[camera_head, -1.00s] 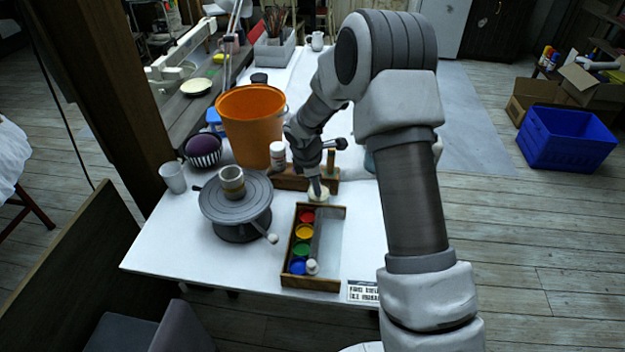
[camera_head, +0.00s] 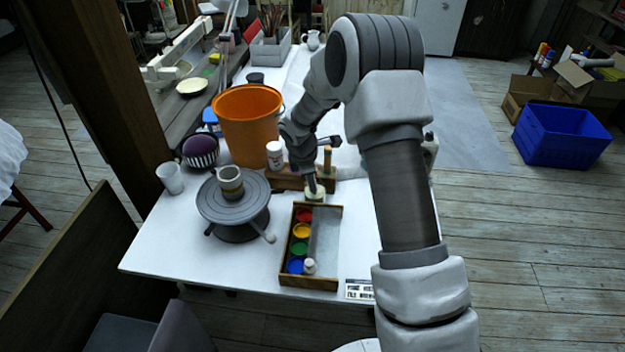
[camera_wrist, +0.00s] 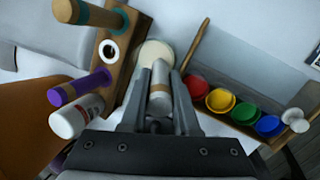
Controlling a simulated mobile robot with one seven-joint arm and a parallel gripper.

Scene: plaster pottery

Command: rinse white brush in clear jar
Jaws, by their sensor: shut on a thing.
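My gripper (camera_head: 314,188) points down just behind the paint box and is shut on a pale brush handle with a tan band (camera_wrist: 160,92), taken to be the white brush. Its lower end is hidden. A round, cream-coloured jar top (camera_wrist: 152,52) lies right beyond the fingertips (camera_wrist: 162,75); this looks like the clear jar, also seen under my gripper in the head view (camera_head: 316,196). I cannot tell how deep the brush is in it. A wooden brush rack (camera_wrist: 122,68) holds a purple-banded brush (camera_wrist: 78,88) and a teal-banded brush (camera_wrist: 90,14), with an empty white-ringed hole between them.
A wooden paint box (camera_head: 310,283) with red, yellow, green and blue pots stands in front. A turntable (camera_head: 233,208) bearing a small cup (camera_head: 230,178) is at left. A white bottle (camera_head: 274,155) and orange bucket (camera_head: 248,130) stand behind. The table's front left is clear.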

